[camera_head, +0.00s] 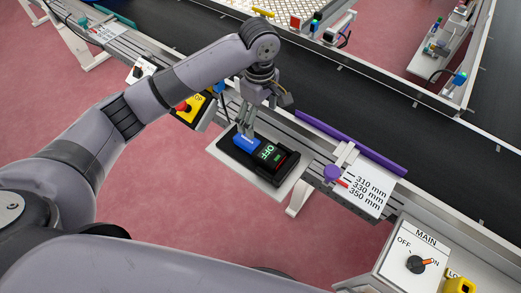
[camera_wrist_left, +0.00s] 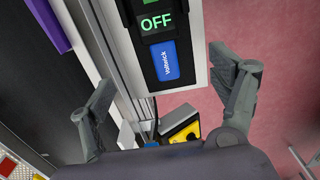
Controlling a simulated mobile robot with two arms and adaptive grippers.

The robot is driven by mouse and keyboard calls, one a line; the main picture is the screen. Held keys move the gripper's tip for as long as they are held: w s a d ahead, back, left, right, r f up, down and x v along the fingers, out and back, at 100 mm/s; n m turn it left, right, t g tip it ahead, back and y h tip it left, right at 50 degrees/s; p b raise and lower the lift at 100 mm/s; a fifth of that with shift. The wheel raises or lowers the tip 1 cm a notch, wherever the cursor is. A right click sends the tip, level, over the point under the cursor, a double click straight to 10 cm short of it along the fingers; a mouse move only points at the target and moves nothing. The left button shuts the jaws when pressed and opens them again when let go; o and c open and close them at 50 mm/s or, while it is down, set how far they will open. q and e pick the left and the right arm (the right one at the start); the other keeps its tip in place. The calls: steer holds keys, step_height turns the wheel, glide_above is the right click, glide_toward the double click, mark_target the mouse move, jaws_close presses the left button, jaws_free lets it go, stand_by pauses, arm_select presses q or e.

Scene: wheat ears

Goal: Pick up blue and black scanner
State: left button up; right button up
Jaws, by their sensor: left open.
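The blue and black scanner (camera_head: 268,158) lies on a small grey-white tray (camera_head: 228,158) beside the conveyor. Its black body carries a green "OFF" display, and one end is blue. In the left wrist view the scanner (camera_wrist_left: 163,62) is at the top centre, with its blue end towards me. My left gripper (camera_head: 246,128) points down over the blue end. The left wrist view shows the left gripper (camera_wrist_left: 162,75) open and empty, with its fingers spread to either side of the scanner's line. I cannot tell how far the fingertips are above it.
A yellow box with a red stop button (camera_head: 188,108) stands left of the tray. A purple bar (camera_head: 350,143) and a millimetre scale plate (camera_head: 362,187) are on the right. The MAIN switch box (camera_head: 412,262) is at the lower right. A dark conveyor belt (camera_head: 370,100) runs behind.

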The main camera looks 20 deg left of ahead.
arm_select(q)
glide_above(261, 147)
step_height(261, 147, down, 9)
steer(key=shift+a+r, duration=0.15)
steer(key=shift+r, duration=0.05)
steer(key=shift+s+f+b, duration=0.1)
steer(key=shift+f+b, duration=0.3)
steer(key=shift+f, duration=2.25)
steer(key=shift+c, duration=0.4)
steer(key=c, duration=1.3)
steer(key=shift+c, duration=0.3)
steer(key=shift+r, duration=0.15)
step_height(261, 147, up, 20)
steer(key=p, duration=0.1)
